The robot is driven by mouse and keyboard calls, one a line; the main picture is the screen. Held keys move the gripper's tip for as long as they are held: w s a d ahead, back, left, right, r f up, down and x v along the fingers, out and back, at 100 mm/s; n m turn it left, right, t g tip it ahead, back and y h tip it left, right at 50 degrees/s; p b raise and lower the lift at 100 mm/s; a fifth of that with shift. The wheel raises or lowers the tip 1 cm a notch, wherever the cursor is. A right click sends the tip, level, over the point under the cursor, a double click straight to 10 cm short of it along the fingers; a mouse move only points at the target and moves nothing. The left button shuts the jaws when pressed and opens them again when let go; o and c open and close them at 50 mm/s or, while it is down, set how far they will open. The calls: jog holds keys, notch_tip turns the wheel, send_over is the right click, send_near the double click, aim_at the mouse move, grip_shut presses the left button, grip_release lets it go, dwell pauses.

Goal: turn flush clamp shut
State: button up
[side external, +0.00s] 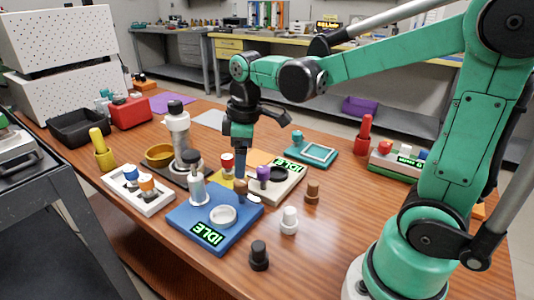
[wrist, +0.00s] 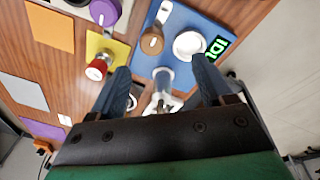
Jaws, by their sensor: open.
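No label marks the flush clamp, and I cannot tell which part it is. Two knobs have small white levers: a brown one (side external: 241,187) on the blue IDLE board (side external: 187,228), and a purple one (side external: 263,173) on the cream IDLE board (side external: 291,193). The wrist view shows the brown knob (wrist: 152,41) with its lever (wrist: 164,12) angled away, and the purple knob (wrist: 104,11). My gripper (side external: 241,177) points down, close to the brown knob in the side view. In the wrist view my gripper (wrist: 161,66) is open, its fingers apart and nothing gripped.
A bottle (side external: 197,188) and a white ring (side external: 223,215) stand on the blue board. A red-topped knob (side external: 227,161) sits on a yellow patch.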

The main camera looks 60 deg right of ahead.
aim_at(241, 181)
jog(key=shift+w+d+f+n+g, duration=0.55)
jog(key=shift+w+f+n+g, duration=0.25)
jog(key=shift+n, duration=0.2)
jog(key=shift+f, duration=2.8)
grip_shut()
